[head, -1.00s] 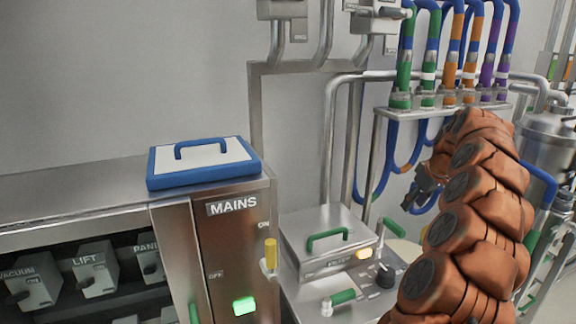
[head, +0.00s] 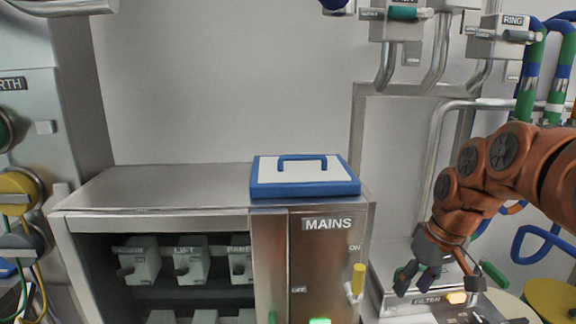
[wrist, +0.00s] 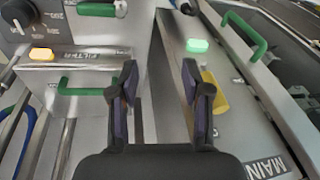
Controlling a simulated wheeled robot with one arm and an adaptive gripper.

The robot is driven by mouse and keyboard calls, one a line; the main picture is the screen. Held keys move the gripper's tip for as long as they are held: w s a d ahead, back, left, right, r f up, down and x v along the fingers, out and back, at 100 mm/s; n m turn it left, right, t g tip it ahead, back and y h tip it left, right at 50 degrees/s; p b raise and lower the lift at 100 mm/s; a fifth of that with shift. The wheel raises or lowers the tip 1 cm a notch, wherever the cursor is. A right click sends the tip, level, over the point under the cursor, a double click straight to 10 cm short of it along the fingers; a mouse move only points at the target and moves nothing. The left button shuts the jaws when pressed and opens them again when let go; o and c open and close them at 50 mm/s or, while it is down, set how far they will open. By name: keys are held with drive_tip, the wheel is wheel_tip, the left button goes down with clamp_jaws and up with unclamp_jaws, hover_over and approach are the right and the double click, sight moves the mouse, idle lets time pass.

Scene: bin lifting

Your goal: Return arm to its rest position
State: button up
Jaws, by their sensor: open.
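My gripper (head: 418,279) hangs at the end of my orange arm, at the right of the head view, in front of the filter box (head: 440,299). In the wrist view my gripper (wrist: 157,85) has its two dark fingers apart with nothing between them. Beyond the fingers, the wrist view shows the gap between the filter box (wrist: 85,58) and the mains cabinet (wrist: 225,125). The lower part of the arm is out of the head view.
The mains cabinet (head: 330,262) has a yellow lever (head: 357,280) and a lit green button (head: 320,321). A blue-rimmed lid (head: 305,190) lies on top. Colored pipes (head: 545,75) stand at the right. An open shelf (head: 150,255) holds labelled switch boxes.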

drive_tip(key=s+a+f+m+g, duration=0.1)
drive_tip(key=s+a+f, duration=0.1)
drive_tip(key=s, duration=0.6)
drive_tip(key=s+a+f+m+g+h, duration=0.1)
drive_tip(key=s+f, duration=0.3)
drive_tip(key=s, duration=0.5)
drive_tip(key=s+a+f+m+g+h, duration=0.1)
drive_tip(key=s+a+f, duration=0.2)
drive_tip(key=s, duration=0.6)
drive_tip(key=shift+s+a+f, duration=0.15)
drive_tip(key=shift+a+f, duration=0.1)
drive_tip(key=shift+f, duration=0.3)
drive_tip(key=shift+c, duration=0.5)
